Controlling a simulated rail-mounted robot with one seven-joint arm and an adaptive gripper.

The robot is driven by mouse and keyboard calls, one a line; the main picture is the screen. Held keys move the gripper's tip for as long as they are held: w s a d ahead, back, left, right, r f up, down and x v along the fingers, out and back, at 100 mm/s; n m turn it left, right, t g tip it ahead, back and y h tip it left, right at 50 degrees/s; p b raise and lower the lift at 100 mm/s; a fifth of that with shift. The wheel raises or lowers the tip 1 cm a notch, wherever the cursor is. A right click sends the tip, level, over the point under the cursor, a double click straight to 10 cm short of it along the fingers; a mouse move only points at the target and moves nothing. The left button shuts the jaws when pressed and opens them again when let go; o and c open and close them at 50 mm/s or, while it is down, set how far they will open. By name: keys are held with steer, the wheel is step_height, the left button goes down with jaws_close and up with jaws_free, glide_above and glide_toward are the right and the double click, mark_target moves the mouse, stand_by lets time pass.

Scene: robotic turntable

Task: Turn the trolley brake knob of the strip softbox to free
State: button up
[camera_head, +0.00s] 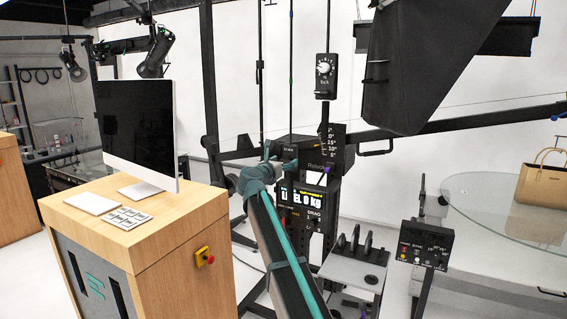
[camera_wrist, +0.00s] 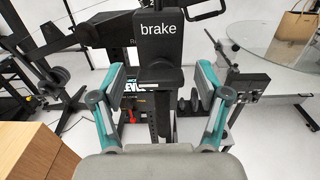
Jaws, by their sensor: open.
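A black block lettered "brake" (camera_wrist: 159,45) stands upright in the wrist view, straight ahead of my gripper (camera_wrist: 162,80). My gripper's teal and grey fingers are spread wide, one on each side of the block's lower part. They look empty, and I cannot tell how far they are from the block. No pointer or "free" mark of a brake knob can be made out. In the head view my gripper (camera_head: 262,163) is beside the black post, partly hidden by my arm. The dark softbox (camera_head: 412,65) hangs at upper right.
A hanging box with a white dial (camera_head: 324,68) is above the post. A display panel (camera_head: 303,200) is below it. A small control box (camera_head: 426,245) stands right, near a glass table (camera_head: 480,205). A wooden desk (camera_head: 175,235) with a monitor (camera_head: 140,130) is left.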

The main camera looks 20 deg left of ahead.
steer(key=c, duration=1.2)
steer(key=shift+o, duration=0.2)
steer(key=n+p, duration=0.3)
steer(key=n, duration=0.1)
steer(key=shift+r+n+p, duration=0.15)
steer(key=shift+n+p, duration=0.15)
steer(key=shift+n, duration=0.1)
steer(key=n+p, duration=0.3)
steer(key=n, duration=0.1)
steer(key=shift+a, duration=0.15)
steer(key=n+p, duration=0.1)
steer(key=n, duration=0.5)
steer(key=n+p, duration=0.1)
steer(key=n, duration=0.2)
steer(key=shift+a+f+p, duration=0.1)
steer(key=shift+f+p, duration=0.2)
steer(key=shift+f, duration=0.05)
